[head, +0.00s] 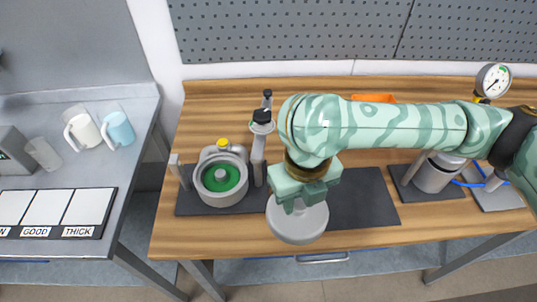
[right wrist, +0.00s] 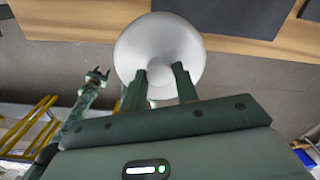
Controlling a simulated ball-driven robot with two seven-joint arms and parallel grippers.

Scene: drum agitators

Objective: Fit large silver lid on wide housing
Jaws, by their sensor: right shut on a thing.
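The large silver lid (head: 298,226) is a round grey disc. It is in my right gripper (head: 300,203), over the front edge of the table, right of the wide housing. In the right wrist view, the lid (right wrist: 160,38) shows beyond the fingers of my right gripper (right wrist: 160,72), which are shut on its knob. The wide housing (head: 208,195) is a grey round body with a green inside and a small central post. It stands open on the dark mat, apart from the lid. My left gripper (right wrist: 97,75) shows small in the right wrist view, its fingers apart and empty.
A grey upright post with a black top (head: 261,118) stands just right of the housing, near my right arm. A dark mat (head: 365,200) lies bare at right. A silver cylinder (head: 433,176) and a gauge (head: 493,80) are further right. A grey side bench (head: 135,150) with mugs stands left.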

